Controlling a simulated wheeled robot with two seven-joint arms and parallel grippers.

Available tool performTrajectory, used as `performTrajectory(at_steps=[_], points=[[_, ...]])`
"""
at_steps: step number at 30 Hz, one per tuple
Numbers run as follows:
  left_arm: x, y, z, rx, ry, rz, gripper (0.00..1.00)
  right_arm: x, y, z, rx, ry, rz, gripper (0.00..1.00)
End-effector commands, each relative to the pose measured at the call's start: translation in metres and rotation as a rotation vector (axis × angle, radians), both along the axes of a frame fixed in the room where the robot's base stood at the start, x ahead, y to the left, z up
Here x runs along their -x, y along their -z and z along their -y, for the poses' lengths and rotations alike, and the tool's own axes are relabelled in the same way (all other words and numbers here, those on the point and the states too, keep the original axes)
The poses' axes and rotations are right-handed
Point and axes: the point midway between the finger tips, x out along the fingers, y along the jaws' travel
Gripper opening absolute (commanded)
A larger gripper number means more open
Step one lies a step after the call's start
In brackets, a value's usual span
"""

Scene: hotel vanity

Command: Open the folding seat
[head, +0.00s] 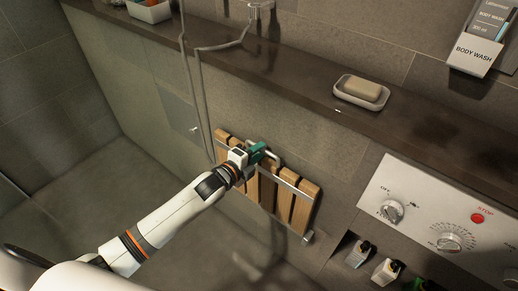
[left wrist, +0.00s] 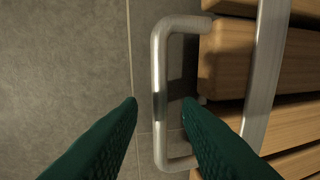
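The folding seat (head: 300,206) is a panel of wooden slats with metal rails, folded up against the tiled wall under the ledge. A metal U-shaped handle (head: 273,156) is at its top edge; it also shows in the left wrist view (left wrist: 160,95). My left gripper (head: 262,152) is at this handle. In the left wrist view its two green fingers (left wrist: 160,102) are apart, one on each side of the handle bar, with visible gaps. The right finger is between the bar and the slats (left wrist: 228,60). My right gripper is not in view.
A ledge (head: 285,82) with a soap dish (head: 347,98) runs above the seat. A control panel (head: 425,210) with knobs and a niche with small bottles (head: 387,270) are to the right. A shower hose (head: 194,95) hangs left of the seat. The floor (head: 90,195) looks clear.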

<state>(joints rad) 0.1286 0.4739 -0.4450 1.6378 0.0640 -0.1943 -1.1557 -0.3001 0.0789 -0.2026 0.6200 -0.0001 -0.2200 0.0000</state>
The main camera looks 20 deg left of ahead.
Motion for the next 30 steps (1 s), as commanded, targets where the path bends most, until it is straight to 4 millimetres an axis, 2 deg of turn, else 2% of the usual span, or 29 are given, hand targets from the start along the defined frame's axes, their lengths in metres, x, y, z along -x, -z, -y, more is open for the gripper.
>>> performTrajectory(at_steps=[4, 12, 13, 18, 19, 30], points=[[-0.0091, 0.0018, 0.0040, 0.000, 0.001, 0.000, 0.32, 0.0002, 0.0002, 0.0023, 0.003, 0.001, 0.000, 0.40], [-0.0104, 0.0019, 0.0045, 0.001, 0.001, 0.001, 0.32, 0.0002, 0.0002, 0.0033, 0.004, 0.003, 0.000, 0.40], [-0.0104, 0.0020, 0.0045, 0.001, 0.001, 0.001, 0.30, 0.0002, 0.0002, 0.0033, 0.004, 0.003, 0.000, 0.40], [-0.0103, 0.0018, 0.0043, 0.001, 0.001, 0.001, 0.02, 0.0002, 0.0002, 0.0032, 0.004, 0.003, 0.000, 0.40], [-0.0103, 0.0018, 0.0043, 0.001, 0.001, 0.001, 0.00, 0.0001, 0.0002, 0.0032, 0.004, 0.003, 0.000, 0.40], [-0.0057, 0.0039, 0.0027, 0.007, 0.001, 0.014, 0.00, 0.0002, 0.0033, 0.0029, 0.004, 0.002, 0.000, 0.40]])
